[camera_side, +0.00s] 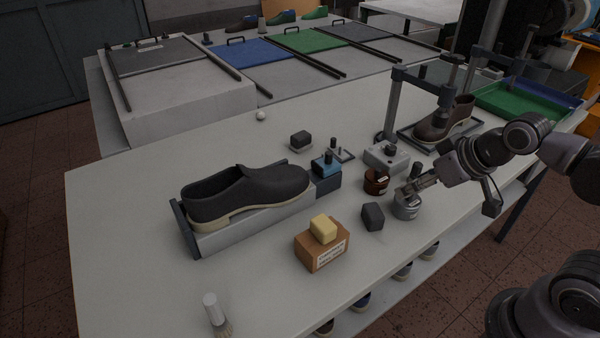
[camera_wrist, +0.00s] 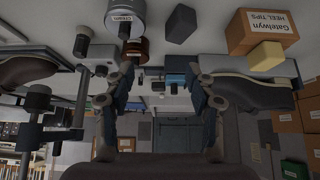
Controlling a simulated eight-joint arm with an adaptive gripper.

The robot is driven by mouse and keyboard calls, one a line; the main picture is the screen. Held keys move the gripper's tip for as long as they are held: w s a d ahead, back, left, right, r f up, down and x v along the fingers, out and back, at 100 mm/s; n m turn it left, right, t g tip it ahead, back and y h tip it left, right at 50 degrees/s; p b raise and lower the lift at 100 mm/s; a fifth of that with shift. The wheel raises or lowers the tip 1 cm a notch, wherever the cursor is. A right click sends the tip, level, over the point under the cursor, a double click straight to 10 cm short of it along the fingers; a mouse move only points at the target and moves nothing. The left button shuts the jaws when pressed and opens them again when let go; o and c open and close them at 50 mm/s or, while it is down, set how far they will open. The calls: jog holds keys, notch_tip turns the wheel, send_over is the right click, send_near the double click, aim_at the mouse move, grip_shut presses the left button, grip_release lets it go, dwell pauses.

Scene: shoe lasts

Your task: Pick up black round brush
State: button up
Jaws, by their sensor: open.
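No thing shows clearly as a black round brush. One brush (camera_side: 214,312) lies at the table's near left edge in the side view, with a pale round handle and dull bristles. A small dark round thing (camera_side: 382,137) stands by the clamp post; I cannot tell what it is. The tin also shows there (camera_wrist: 124,18).
A dark block (camera_side: 373,216), a brown jar (camera_side: 376,182) and a grey box with a knob (camera_side: 386,157) stand close to my gripper. A dark shoe (camera_side: 245,192) sits on a stand at left. A labelled carton (camera_side: 322,252) carries a yellow block (camera_side: 323,229).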

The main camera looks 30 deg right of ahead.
jog(key=c, duration=0.4)
jog(key=shift+o, duration=0.2)
jog(key=m+g+h, duration=0.4)
jog(key=m+g, duration=0.2)
jog(key=m, duration=0.8)
send_over(417, 165)
jog(key=s+a, duration=0.1)
jog(key=a, duration=0.1)
notch_tip(417, 165, down, 2)
jog(key=x, duration=0.3)
jog(key=shift+f, duration=0.15)
jog(key=shift+x, duration=3.3)
